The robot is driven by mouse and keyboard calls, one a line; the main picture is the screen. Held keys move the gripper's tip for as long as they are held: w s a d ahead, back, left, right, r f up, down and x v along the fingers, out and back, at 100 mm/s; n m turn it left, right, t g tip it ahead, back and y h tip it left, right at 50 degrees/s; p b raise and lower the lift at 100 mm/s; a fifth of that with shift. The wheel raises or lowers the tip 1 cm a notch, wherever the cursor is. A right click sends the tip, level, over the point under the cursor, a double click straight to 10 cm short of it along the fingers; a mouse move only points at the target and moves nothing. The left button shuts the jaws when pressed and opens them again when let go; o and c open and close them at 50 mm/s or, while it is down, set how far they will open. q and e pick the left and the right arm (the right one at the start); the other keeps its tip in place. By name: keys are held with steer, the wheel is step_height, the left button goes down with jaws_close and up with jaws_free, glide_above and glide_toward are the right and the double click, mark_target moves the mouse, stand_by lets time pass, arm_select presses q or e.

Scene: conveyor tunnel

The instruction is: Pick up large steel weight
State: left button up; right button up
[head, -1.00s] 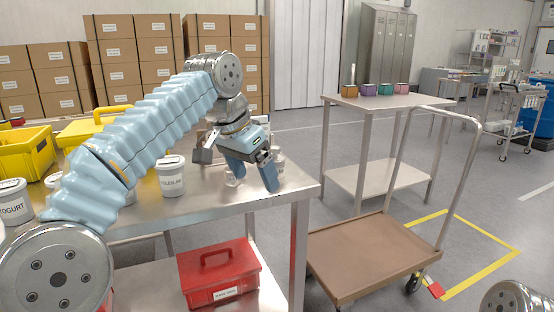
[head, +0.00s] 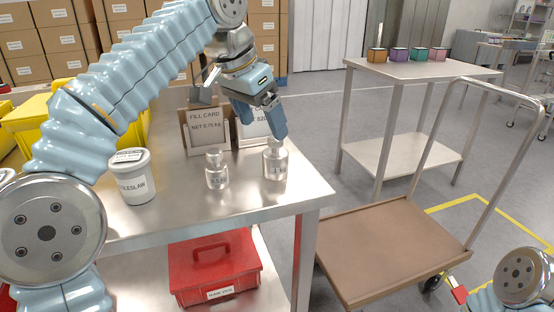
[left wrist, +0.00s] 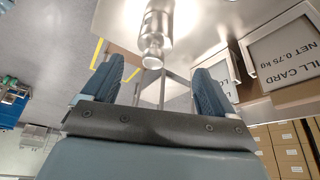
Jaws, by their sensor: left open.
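The large steel weight (head: 275,165), a shiny cylinder with a knob on top, stands upright near the right end of the steel table. A smaller steel weight (head: 216,173) stands to its left. My left gripper (head: 274,122) is open and empty, just above and behind the large weight's knob in the head view. In the left wrist view, a steel weight (left wrist: 155,28), apparently the large one, shows beyond the gap between the two spread fingers of the left gripper (left wrist: 158,75). It is not between them. My right gripper is not in view.
Two fill card holders (head: 207,132) stand behind the weights. A white coleslaw tub (head: 133,178) stands left on the steel table (head: 180,222). A red toolbox (head: 213,268) sits on the lower shelf. A brown-decked cart (head: 390,250) stands to the right. The tabletop's front right is clear.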

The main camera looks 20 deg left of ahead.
mark_target(278, 150)
arm_select(q)
steer(key=x, duration=0.3)
steer(key=shift+w+f+b, duration=0.1)
steer(key=shift+f+b, duration=0.15)
steer(key=shift+b, duration=0.05)
steer(key=x, duration=0.2)
steer(key=b+x, duration=0.1)
steer(key=x, duration=0.3)
steer(key=shift+d+r, duration=0.1)
steer(key=shift+d, duration=0.3)
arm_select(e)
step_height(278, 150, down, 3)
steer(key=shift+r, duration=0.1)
arm_select(q)
steer(key=shift+s, duration=0.25)
steer(key=shift+r, duration=0.15)
jaws_close()
